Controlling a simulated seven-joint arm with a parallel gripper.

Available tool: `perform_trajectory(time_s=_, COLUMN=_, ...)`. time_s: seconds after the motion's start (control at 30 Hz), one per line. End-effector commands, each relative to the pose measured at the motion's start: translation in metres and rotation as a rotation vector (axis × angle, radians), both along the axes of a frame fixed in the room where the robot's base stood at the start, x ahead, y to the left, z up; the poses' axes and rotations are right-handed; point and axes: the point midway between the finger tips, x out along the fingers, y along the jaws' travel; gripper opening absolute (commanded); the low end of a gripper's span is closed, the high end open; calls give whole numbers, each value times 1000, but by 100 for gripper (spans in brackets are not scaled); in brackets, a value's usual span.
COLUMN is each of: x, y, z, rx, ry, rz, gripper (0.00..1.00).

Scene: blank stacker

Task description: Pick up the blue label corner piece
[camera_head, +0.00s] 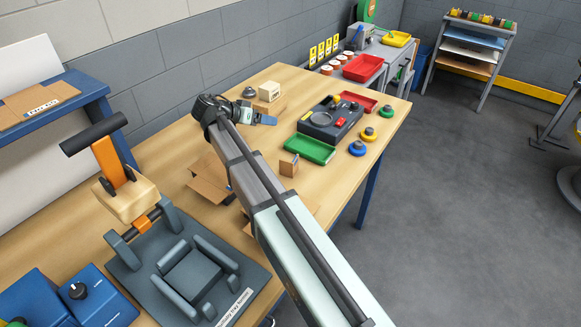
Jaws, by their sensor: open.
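A small upright cardboard corner piece (289,165) stands on the wooden table, just right of my arm and near the green tray. A small bluish mark shows near its top right edge; I cannot read it as a label. My gripper (266,119) is at the far end of my arm, over the table's back half, and points right. It is open, with nothing visible between its fingers, and well behind and apart from the corner piece. Its fingers are small and blurred here.
A green tray (309,149), a dark scale-like device (331,118) and a red tray (358,101) stand right of my gripper. Coloured round knobs (357,148) line the right edge. Flat cardboard (208,181) lies left of my arm. A grey fixture (190,273) fills the front.

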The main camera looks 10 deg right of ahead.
Motion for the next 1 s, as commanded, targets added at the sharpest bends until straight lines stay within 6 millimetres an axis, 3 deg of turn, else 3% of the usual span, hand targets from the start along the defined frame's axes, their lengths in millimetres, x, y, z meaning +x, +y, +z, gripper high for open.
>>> perform_trajectory(time_s=0.1, x=-13, y=-27, z=5, rx=26, ry=158, rz=48, gripper=77)
perform_trajectory(time_s=0.4, x=-60, y=-62, z=19, rx=135, ry=587, rz=311, gripper=77)
perform_trajectory(time_s=0.7, x=-112, y=-77, z=43, rx=253, ry=921, rz=770, gripper=77)
perform_trajectory(time_s=1.0, x=-159, y=-81, z=72, rx=289, ry=1077, rz=1300, gripper=77)
